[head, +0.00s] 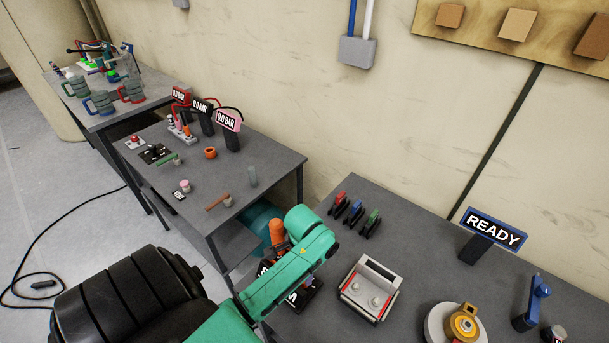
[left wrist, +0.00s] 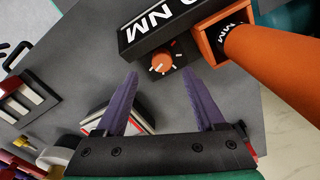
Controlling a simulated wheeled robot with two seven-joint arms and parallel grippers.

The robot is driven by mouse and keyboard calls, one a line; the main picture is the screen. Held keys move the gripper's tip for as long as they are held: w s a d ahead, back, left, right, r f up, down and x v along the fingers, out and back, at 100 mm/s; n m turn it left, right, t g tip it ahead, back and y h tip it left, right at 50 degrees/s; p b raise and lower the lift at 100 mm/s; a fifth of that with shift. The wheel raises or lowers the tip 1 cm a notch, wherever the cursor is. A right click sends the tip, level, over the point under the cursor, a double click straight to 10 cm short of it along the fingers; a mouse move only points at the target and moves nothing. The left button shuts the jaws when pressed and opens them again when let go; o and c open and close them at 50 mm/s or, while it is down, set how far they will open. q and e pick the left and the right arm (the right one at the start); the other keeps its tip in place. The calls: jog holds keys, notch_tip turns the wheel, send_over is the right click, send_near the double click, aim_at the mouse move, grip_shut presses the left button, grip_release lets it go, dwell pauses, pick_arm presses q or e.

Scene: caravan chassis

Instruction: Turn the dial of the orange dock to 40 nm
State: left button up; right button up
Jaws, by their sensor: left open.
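The orange dock's small orange dial (left wrist: 162,62) sits on a black base with white marks in the left wrist view. Beside it is a black display (left wrist: 150,32) reading partly "NM", its number cut off by the frame edge. A thick orange tool body (left wrist: 275,60) stands to the right; its orange top (head: 277,233) shows behind my green arm in the head view. My left gripper (left wrist: 160,73) is open, with purple fingers pointing toward the dial. The dial appears between and just beyond the fingertips; I see no contact. The head view hides the dial and this gripper's fingers.
A white device with two knobs (head: 368,293) stands right of the dock on the grey table. Red, blue and green clips (head: 356,212) and a "READY" sign (head: 492,229) stand behind. A second table (head: 165,205) with small parts is left.

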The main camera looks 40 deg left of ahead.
pick_arm(q)
jog(key=f, duration=0.4)
jog(key=shift+w+f, duration=0.35)
jog(key=shift+w, duration=0.05)
notch_tip(320, 180, down, 2)
jog(key=shift+w+f, duration=0.1)
jog(key=shift+w, duration=0.05)
jog(key=shift+f, duration=0.1)
jog(key=shift+s, duration=0.2)
jog(key=c, duration=0.4)
grip_shut()
pick_arm(e)
jog(key=shift+w+a+r, duration=0.1)
jog(key=shift+w+r, duration=0.1)
jog(key=shift+w, duration=0.35)
jog(key=shift+w+r, duration=0.15)
jog(key=shift+w, duration=0.4)
